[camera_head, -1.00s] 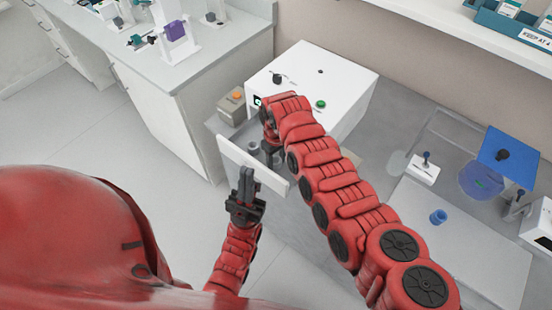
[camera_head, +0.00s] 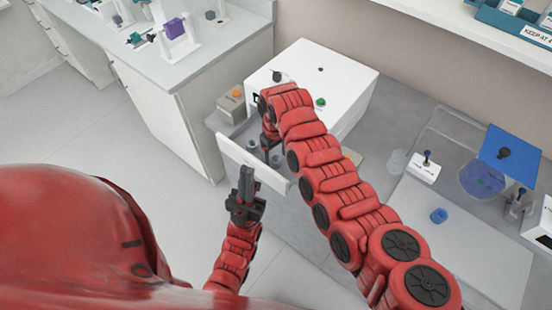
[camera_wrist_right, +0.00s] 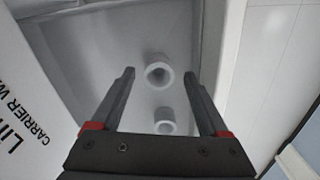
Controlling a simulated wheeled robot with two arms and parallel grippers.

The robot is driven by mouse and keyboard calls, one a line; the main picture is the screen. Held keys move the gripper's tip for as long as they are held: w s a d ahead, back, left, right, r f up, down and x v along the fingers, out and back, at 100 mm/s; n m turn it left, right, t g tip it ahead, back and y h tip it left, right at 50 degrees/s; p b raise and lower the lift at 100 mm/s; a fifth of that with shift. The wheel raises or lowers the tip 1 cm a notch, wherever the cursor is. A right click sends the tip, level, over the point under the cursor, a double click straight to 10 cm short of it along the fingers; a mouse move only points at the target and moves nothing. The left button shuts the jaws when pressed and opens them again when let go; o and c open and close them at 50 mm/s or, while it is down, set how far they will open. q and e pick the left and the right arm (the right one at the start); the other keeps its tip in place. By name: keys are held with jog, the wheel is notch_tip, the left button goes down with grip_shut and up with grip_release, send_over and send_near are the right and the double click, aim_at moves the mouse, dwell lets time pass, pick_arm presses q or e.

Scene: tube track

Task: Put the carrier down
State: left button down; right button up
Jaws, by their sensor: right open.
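Two pale grey, ring-topped carriers stand upright in an open white drawer (camera_head: 238,156). In the head view one carrier (camera_head: 251,144) is at the left and the other (camera_head: 276,160) at the right. In the right wrist view the larger-looking carrier (camera_wrist_right: 158,72) appears between my right fingertips, and the smaller-looking one (camera_wrist_right: 165,122) nearer the palm. My right gripper (camera_head: 268,138) is open and empty above the drawer; it also shows in the wrist view (camera_wrist_right: 159,75). My left gripper (camera_head: 246,178) is upright just outside the drawer front; its finger gap is unclear.
A white box (camera_head: 315,85) with a green button stands behind the drawer, and a small beige box (camera_head: 232,104) beside it. My right arm crosses the middle.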

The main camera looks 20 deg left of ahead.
notch_tip(320, 180, up, 10)
jog(key=b, duration=0.2)
jog(key=shift+r, duration=0.1)
dwell(0.4)
